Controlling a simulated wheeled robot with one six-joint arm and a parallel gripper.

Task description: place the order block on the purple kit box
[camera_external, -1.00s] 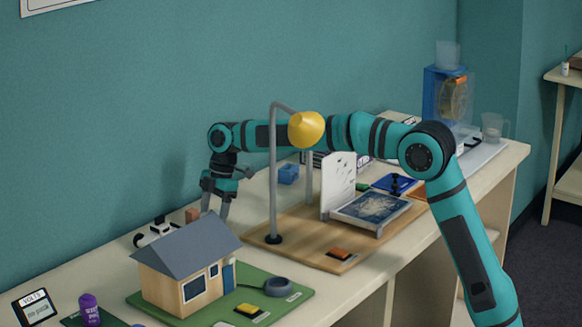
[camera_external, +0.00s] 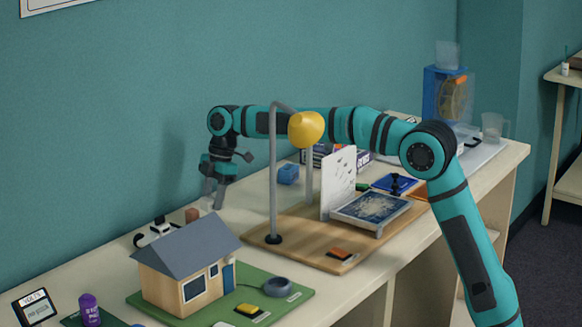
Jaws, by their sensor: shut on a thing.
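My gripper (camera_external: 213,199) points down above the back of the table, behind the model house. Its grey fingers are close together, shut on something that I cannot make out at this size. A box with purple and white lettering (camera_external: 363,159), probably the purple kit box, lies at the back beyond the wooden board. The white upright panel and my arm partly hide it. I cannot pick out the order block for certain.
A lamp with a yellow shade (camera_external: 306,129) and a white panel (camera_external: 339,184) stand on the wooden board (camera_external: 300,250). A blue bin (camera_external: 288,173) is right of my gripper. The model house (camera_external: 188,268) stands in front on a green base.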

